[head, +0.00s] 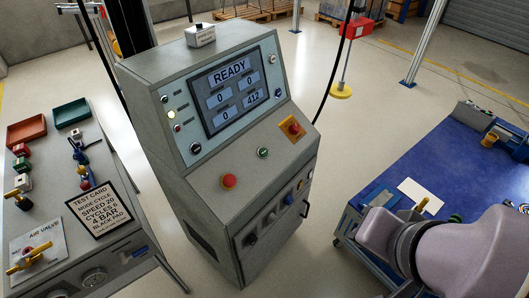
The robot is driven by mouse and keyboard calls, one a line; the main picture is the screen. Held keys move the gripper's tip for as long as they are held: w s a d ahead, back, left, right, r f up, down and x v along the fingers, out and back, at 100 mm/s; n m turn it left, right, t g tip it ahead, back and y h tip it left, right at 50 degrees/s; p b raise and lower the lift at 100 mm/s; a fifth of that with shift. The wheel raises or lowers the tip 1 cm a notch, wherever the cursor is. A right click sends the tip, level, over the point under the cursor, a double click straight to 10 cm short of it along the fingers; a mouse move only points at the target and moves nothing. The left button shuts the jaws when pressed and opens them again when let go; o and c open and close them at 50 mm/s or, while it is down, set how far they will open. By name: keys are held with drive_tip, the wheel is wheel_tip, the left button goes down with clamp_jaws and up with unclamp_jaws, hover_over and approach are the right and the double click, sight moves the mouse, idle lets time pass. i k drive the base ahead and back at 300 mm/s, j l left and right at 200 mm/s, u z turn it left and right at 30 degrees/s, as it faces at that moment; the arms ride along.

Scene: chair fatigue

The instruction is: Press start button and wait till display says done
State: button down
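The grey control console (170,95) stands at the centre of the head view. Its display (236,90) reads READY, with 0, 0, 0 and 412 in boxes below. On the sloped panel are a small green button (263,152), a red mushroom button (228,181) and a red knob on a yellow plate (293,127). I cannot read a start label on any of them. My arm shows at the bottom right, over the blue bench and apart from the console. My gripper is not in view.
A grey table (140,245) on the left carries a test card (98,208), an air valve plate (36,251) and red and green trays. A blue-topped bench (420,165) is on the right. Clear floor (325,185) lies between console and bench.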

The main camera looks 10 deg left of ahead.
sight(263, 151)
drive_tip(key=i+j, duration=0.1)
drive_tip(key=j, duration=0.3)
drive_tip(key=i+j+u, duration=0.1)
drive_tip(key=j, duration=0.3)
drive_tip(key=i+j, duration=0.15)
drive_tip(key=j, duration=0.25)
drive_tip(key=i+j+u, duration=0.1)
drive_tip(key=j, duration=0.35)
drive_tip(key=i+j, duration=0.15)
drive_tip(key=j, duration=0.2)
drive_tip(key=j+u, duration=0.05)
